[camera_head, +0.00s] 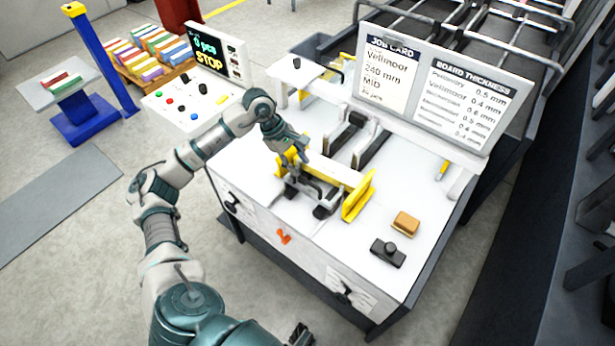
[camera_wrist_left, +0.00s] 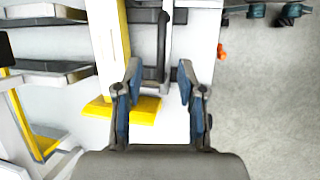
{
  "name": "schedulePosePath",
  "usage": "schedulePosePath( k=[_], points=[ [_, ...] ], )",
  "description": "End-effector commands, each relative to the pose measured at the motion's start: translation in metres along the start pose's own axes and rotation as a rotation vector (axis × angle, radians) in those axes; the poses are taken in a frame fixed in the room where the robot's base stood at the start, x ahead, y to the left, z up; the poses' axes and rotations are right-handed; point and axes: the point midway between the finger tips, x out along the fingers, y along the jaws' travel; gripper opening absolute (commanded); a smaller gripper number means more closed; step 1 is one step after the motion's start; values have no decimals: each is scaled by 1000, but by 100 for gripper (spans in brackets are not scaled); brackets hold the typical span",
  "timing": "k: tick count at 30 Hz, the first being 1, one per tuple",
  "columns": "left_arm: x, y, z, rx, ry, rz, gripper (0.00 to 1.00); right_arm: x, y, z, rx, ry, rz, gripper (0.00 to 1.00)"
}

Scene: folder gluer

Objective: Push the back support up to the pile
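A cream and yellow bar (camera_head: 335,172) with yellow end plates stands across the machine's white top; it seems to be the back support, though I cannot be sure. It also shows in the left wrist view (camera_wrist_left: 122,38), left of the fingers. A black bracket (camera_head: 323,196) sits at its near side. My left gripper (camera_head: 291,151) is by the bar's left end, partly hiding it. In the wrist view its blue-padded fingers (camera_wrist_left: 160,98) are apart with nothing held between them. No pile shows clearly against the bar. A dark part (camera_head: 300,334) at the bottom edge may be my right gripper.
A sponge-like brown block (camera_head: 405,223) and a black device (camera_head: 388,252) lie on the top's right side. A job card board (camera_head: 388,72) stands behind. A control panel (camera_head: 193,108) reading STOP is at left. Coloured stacks (camera_head: 150,50) lie on a pallet beyond.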

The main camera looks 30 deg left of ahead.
Motion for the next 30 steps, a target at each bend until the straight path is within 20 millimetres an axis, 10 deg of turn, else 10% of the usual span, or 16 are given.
schedulePosePath(
  k=[9,22,27,30],
  points=[
    [56,-1,-5,-4,-4,0,39,-3,-2,-5,1,4,-3,94],
    [68,1,5,0,6,1,39,-3,-3,-5,1,5,-4,94],
    [67,0,-2,-3,-1,1,0,-3,2,-3,-1,1,3,94],
    [66,0,-5,-4,-2,2,0,-3,2,-2,0,0,2,94]
  ],
)
